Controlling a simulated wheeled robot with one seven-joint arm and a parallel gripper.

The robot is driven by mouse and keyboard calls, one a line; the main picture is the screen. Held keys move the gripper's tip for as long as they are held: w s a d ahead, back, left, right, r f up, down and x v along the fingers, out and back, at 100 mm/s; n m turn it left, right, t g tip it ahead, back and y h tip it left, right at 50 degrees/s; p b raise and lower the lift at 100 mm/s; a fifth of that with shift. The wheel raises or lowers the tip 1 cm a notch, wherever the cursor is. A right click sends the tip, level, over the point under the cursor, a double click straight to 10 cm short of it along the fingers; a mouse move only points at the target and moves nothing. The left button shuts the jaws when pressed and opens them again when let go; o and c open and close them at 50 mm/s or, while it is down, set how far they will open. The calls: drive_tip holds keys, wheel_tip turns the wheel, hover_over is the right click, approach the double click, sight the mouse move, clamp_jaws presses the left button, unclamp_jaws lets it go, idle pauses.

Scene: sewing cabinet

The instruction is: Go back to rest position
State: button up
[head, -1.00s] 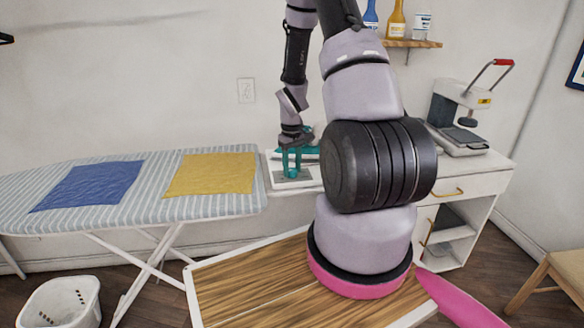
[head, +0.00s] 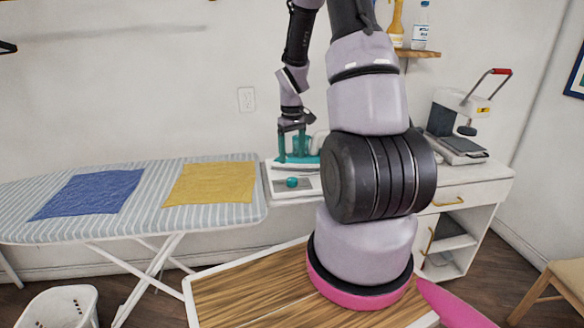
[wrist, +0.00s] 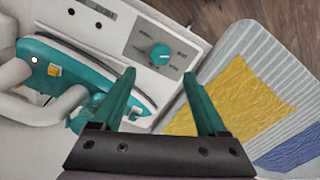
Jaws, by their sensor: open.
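My gripper (head: 292,158) has teal fingers and hangs open and empty above the white cabinet top in the head view. In the wrist view its two fingers (wrist: 157,85) are spread wide with nothing between them. A teal and white iron (wrist: 85,72) lies at left in the wrist view, close beside the left finger. In the head view the iron (head: 310,168) is partly hidden behind my gripper and arm. A control panel with a teal knob (wrist: 160,54) lies in front of the fingers; the knob also shows in the head view (head: 292,182).
A striped ironing board (head: 150,212) with a blue cloth (head: 90,193) and a yellow cloth (head: 212,183) stands at left. A heat press (head: 458,135) sits on the cabinet at right. A wall shelf (head: 416,52) holds bottles. A white basket (head: 58,308) stands on the floor.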

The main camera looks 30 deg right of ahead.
drive_tip(key=shift+r, duration=1.1)
drive_tip(key=shift+r, duration=0.1)
drive_tip(key=s+a+r+m+t, duration=0.1)
drive_tip(key=s+a+r+t, duration=0.2)
drive_tip(key=r, duration=0.5)
drive_tip(key=s+a+r+m, duration=0.2)
drive_tip(key=s+a+r, duration=0.15)
drive_tip(key=r, duration=0.45)
drive_tip(key=s+a+r+m+t, duration=0.1)
drive_tip(key=s+a+r+t, duration=0.2)
drive_tip(key=r, duration=0.5)
drive_tip(key=s+a+r+y, duration=0.1)
drive_tip(key=s+a+r, duration=0.1)
drive_tip(key=s, duration=0.3)
drive_tip(key=s+a+r+m+t+y, duration=0.1)
drive_tip(key=s+a+r, duration=0.1)
drive_tip(key=s, duration=0.3)
drive_tip(key=shift+s+r+m, duration=0.3)
drive_tip(key=shift+s+r, duration=0.1)
drive_tip(key=shift+r, duration=0.4)
drive_tip(key=shift+w+d, duration=0.1)
drive_tip(key=shift+d, duration=0.05)
